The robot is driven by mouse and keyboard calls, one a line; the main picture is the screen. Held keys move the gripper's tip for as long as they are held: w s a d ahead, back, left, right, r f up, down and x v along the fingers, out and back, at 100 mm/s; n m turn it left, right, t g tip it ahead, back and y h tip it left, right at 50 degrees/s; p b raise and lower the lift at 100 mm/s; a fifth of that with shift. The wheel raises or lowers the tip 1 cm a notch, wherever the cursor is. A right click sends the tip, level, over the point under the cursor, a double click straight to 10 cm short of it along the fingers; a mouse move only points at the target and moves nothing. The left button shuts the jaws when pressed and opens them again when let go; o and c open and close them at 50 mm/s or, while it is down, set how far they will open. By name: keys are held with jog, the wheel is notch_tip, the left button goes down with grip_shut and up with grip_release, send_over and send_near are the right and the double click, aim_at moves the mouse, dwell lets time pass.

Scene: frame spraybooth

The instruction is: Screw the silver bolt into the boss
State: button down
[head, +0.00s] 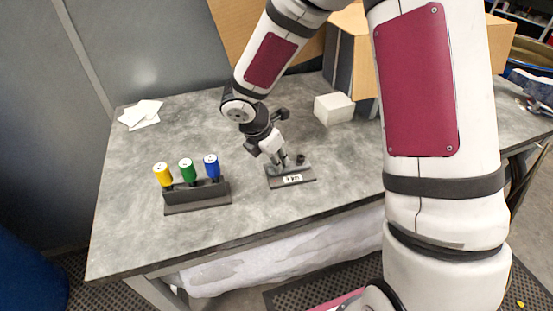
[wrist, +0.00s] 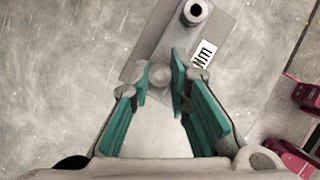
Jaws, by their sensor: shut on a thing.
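A grey base plate (head: 304,174) with a white label lies on the table near its front edge; it fills the upper middle of the wrist view (wrist: 150,48). A dark hollow post (wrist: 195,12), which looks like the boss, stands on it and also shows in the head view (head: 300,159). My gripper (head: 280,161) points down over the plate, left of that post. In the wrist view its teal fingers (wrist: 161,78) are closed on the silver bolt (wrist: 160,73), whose round head shows between the tips. The bolt's lower end is hidden, so I cannot tell whether it touches the plate.
A dark rack (head: 197,198) with yellow, green and blue-topped pieces stands left of the plate. A white block (head: 334,108) is behind to the right. White papers (head: 140,114) lie at the back left. The table (head: 135,220) is clear at front left.

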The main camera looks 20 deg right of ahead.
jog(key=shift+m, duration=0.7)
jog(key=shift+g, duration=0.3)
jog(key=shift+w+m+g+b, duration=0.2)
jog(key=shift+m+g+b, duration=0.2)
jog(key=shift+m, duration=0.8)
jog(key=shift+m+g, duration=0.4)
jog(key=shift+m, duration=0.7)
jog(key=m+g+b, duration=0.1)
jog(key=m, duration=0.2)
jog(key=shift+w+f, duration=0.1)
jog(key=shift+m+g, duration=0.4)
jog(key=shift+m, duration=0.4)
